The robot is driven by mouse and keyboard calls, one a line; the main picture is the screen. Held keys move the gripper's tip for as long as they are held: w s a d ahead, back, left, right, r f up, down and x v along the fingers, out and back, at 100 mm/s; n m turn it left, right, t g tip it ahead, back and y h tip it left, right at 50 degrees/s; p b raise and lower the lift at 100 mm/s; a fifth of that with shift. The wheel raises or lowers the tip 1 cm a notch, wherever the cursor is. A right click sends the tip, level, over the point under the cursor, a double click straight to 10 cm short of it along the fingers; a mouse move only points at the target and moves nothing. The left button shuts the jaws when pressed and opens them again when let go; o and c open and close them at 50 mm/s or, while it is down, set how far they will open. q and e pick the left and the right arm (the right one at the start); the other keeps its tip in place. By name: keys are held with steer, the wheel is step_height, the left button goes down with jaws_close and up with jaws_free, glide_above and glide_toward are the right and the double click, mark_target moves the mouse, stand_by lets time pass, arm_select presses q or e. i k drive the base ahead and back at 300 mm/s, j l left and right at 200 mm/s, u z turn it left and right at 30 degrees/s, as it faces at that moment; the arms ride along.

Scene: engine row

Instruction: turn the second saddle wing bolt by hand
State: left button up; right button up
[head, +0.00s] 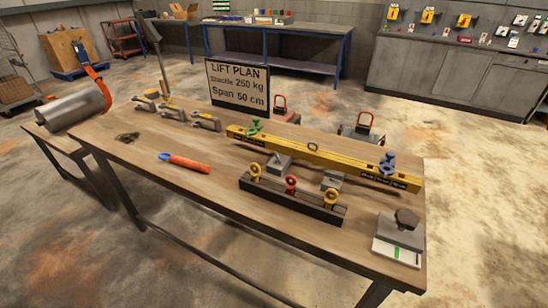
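A long yellow spreader beam (320,157) lies across the right half of the wooden table. A green saddle-like fitting (254,127) sits on its left part, and a blue one (388,163) sits near its right end. Both stand upright on the beam. Their wing bolts are too small to make out clearly, and I cannot tell which saddle counts as the second. A dark ring (313,147) stands on the beam between them. Neither of my grippers is in view.
A dark rack (290,203) with yellow and red eye pieces stands before the beam. A grey block (400,230) is at the right corner, an orange-handled tool (185,162) left. The front left is clear.

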mark_target(277, 161)
steer(key=i+j+z, duration=0.1)
steer(key=j+z, duration=0.2)
steer(key=z, duration=0.2)
steer(key=j+z, duration=0.35)
steer(key=z, duration=0.15)
steer(key=j+z, duration=0.35)
steer(key=z, duration=0.15)
